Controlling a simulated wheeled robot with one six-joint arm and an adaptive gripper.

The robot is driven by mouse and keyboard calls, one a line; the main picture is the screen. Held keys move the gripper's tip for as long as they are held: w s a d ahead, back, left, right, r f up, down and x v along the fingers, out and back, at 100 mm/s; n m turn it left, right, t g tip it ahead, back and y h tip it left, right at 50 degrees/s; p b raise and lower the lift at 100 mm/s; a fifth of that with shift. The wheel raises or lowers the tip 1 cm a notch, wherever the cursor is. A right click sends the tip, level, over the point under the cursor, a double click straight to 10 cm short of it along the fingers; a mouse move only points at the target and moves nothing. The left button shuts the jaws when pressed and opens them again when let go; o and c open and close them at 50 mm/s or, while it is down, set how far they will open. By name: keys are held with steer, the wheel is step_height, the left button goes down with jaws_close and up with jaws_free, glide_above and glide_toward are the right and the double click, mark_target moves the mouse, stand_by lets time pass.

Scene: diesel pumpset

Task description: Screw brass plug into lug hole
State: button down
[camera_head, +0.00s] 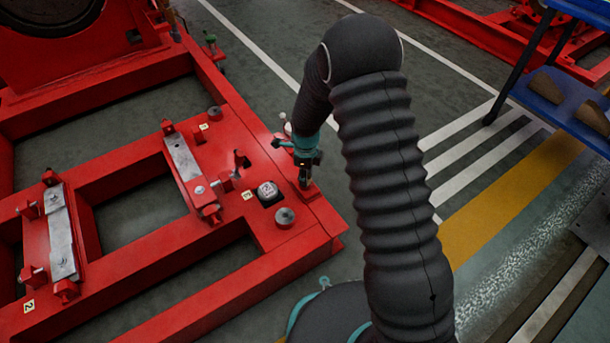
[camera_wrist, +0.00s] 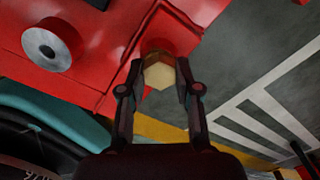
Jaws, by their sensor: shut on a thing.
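The brass plug (camera_wrist: 159,73) shows in the wrist view as a hexagonal brass head between the two fingertips. My gripper (camera_wrist: 160,88) is shut on it. The red lug (camera_wrist: 172,34) lies right beyond the plug, at the edge of the red frame. The lug hole is hidden behind the plug, and I cannot tell how deep the plug sits in it. In the head view my gripper (camera_head: 304,182) points down at the lug (camera_head: 312,192) on the frame's right side. The plug is too small to make out there.
The red frame (camera_head: 180,255) fills the left, with grey metal plates (camera_head: 184,162) and a grey round boss (camera_head: 285,216) near the lug. A dark block (camera_head: 268,192) sits close by. A blue shelf (camera_head: 560,105) stands at the right. The floor between is clear.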

steer(key=m, duration=0.7)
steer(key=shift+w, duration=0.15)
steer(key=c, duration=0.7)
jaws_free()
steer(key=shift+d, duration=0.15)
steer(key=r, duration=1.2)
steer(key=shift+a, duration=0.2)
